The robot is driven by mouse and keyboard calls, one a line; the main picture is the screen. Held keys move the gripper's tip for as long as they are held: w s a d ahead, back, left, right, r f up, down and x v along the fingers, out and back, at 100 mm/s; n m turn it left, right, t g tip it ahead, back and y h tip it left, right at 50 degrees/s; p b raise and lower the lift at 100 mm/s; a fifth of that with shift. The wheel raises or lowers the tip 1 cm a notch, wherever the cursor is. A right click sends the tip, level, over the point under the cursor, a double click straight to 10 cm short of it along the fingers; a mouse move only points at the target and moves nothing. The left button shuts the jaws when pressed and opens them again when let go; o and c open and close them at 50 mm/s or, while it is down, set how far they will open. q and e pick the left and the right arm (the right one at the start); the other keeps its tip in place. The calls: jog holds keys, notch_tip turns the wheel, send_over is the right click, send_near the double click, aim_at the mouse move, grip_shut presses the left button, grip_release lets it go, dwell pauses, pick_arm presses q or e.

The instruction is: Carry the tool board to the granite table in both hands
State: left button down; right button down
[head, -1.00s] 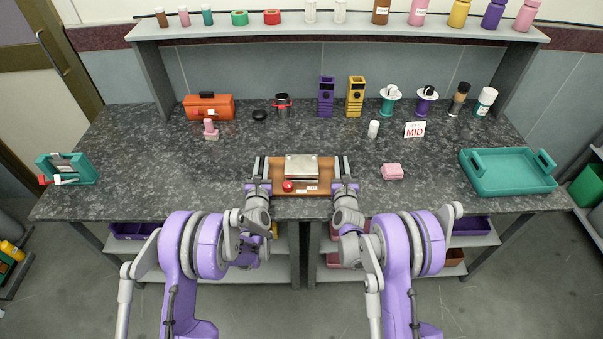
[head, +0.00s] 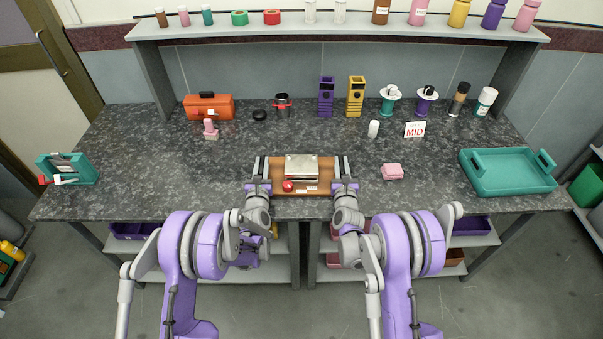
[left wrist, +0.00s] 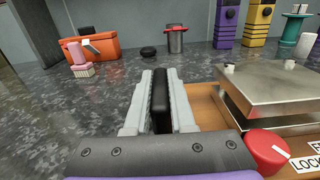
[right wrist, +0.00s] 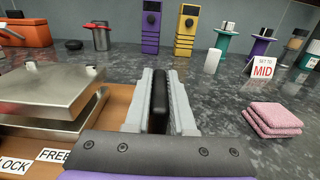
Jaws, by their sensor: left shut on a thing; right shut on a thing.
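The tool board (head: 318,188) is a brown wooden board at the front middle edge of the granite table (head: 220,165). It bears a metal plate block (head: 301,167), a red knob (head: 288,186) and white labels; LOCK and FREE read in the right wrist view. My left gripper (head: 258,170) is shut on a black handle (left wrist: 161,101) at the board's left side. My right gripper (head: 344,170) is shut on a matching black handle (right wrist: 159,102) at its right side. The board looks level; I cannot tell whether it touches the table.
Pink cloths (head: 392,171) lie right of the board, and a teal tray (head: 508,187) further right. A MID sign (head: 415,130), purple (head: 326,97) and yellow (head: 355,97) devices and an orange toolbox (head: 209,107) stand behind. Granite left of the board is mostly clear.

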pick_arm(q)
jog(key=shift+r, duration=0.1)
pick_arm(e)
jog(key=shift+r, duration=0.15)
